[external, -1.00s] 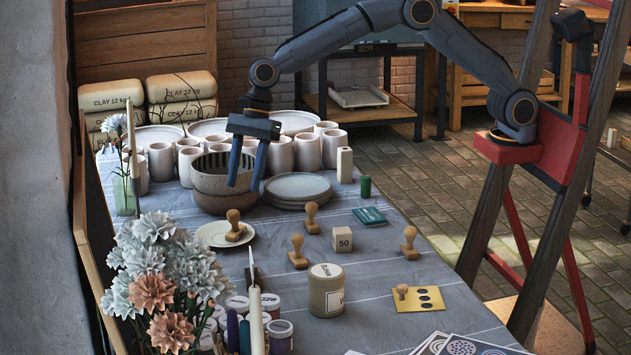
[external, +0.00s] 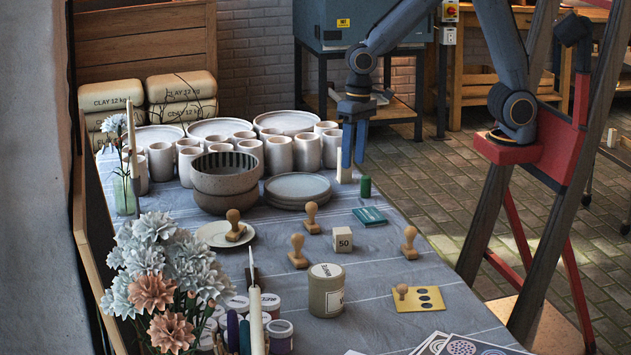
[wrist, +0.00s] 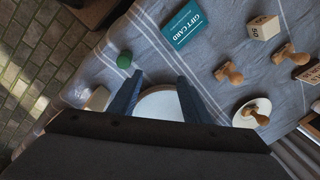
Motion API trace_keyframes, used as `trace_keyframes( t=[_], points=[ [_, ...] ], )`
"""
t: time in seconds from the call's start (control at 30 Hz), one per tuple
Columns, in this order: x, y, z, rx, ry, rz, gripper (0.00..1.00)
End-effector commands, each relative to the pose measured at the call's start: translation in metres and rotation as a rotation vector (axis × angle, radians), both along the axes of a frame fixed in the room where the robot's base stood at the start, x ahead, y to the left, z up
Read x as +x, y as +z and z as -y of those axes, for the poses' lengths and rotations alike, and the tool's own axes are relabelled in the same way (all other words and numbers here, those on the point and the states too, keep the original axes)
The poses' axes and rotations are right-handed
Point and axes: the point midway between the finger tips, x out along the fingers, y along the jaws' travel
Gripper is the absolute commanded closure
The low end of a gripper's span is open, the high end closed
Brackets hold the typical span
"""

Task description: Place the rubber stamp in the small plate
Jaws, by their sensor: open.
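A wooden-handled rubber stamp (external: 235,227) stands on the small cream plate (external: 220,240), toward its right side. In the wrist view, the stamp (wrist: 258,117) also rests within the small plate (wrist: 243,107). Other similar stamps stand on the cloth: one to the right of the plate (external: 312,219), one in front (external: 298,253) and one farther right (external: 409,244). My gripper (external: 353,165) is raised at the back right, near the white block, with its fingers apart and nothing between them. Both fingers show in the wrist view (wrist: 157,83).
Stacked bowls (external: 222,200), stacked plates (external: 298,203) and several cups (external: 278,154) fill the back. A white block (external: 345,166), green cylinder (external: 365,187), gift card (external: 369,216), cube (external: 342,240) and jar (external: 326,292) stand around. Flowers (external: 165,265) occupy the front left.

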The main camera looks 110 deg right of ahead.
Motion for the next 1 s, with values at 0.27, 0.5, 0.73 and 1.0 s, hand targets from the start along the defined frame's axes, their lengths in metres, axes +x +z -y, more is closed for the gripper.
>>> trace_keyframes(
  t=[0.27, 0.5, 0.73, 1.0],
  points=[
    [-0.142, -0.025, 0.012, -0.087, 0.593, -0.050, 0.56],
    [-0.173, -0.033, 0.013, -0.099, 0.741, -0.064, 0.56],
    [-0.172, -0.032, 0.013, -0.098, 0.741, -0.065, 0.56],
    [-0.174, -0.016, -0.010, -0.097, 0.809, -0.061, 0.56]
  ],
)
